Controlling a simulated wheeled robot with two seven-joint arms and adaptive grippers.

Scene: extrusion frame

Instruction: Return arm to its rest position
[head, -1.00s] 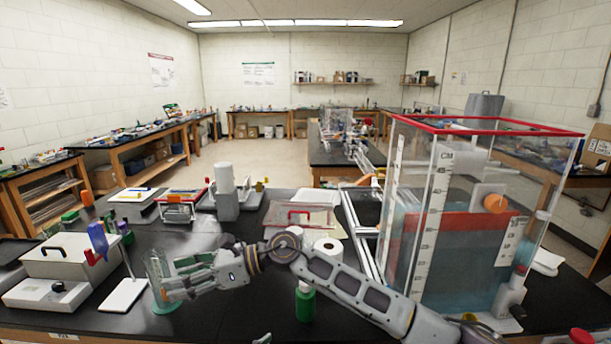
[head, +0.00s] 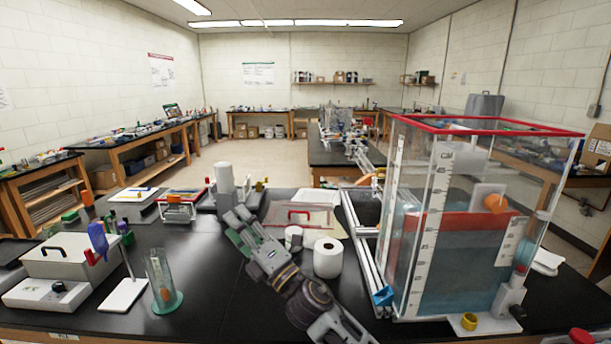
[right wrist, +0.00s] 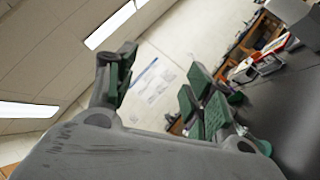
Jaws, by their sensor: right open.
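My right gripper (head: 238,226) is raised above the middle of the black bench, with its arm coming in from the bottom. It points up and away from me. In the right wrist view its green-padded fingers (right wrist: 160,88) stand apart with nothing between them. My left gripper is not in view. A clear cylinder (head: 160,280) with a green base stands upright on the bench to the left, apart from the gripper, with a small orange-brown thing inside.
A tall clear tank (head: 470,265) with a red rim and blue liquid stands at the right beside an extrusion frame (head: 365,245). A white paper roll (head: 327,258) stands right of my arm. A white box device (head: 75,262) is at the left. Bare bench (head: 205,250) lies between cylinder and arm.

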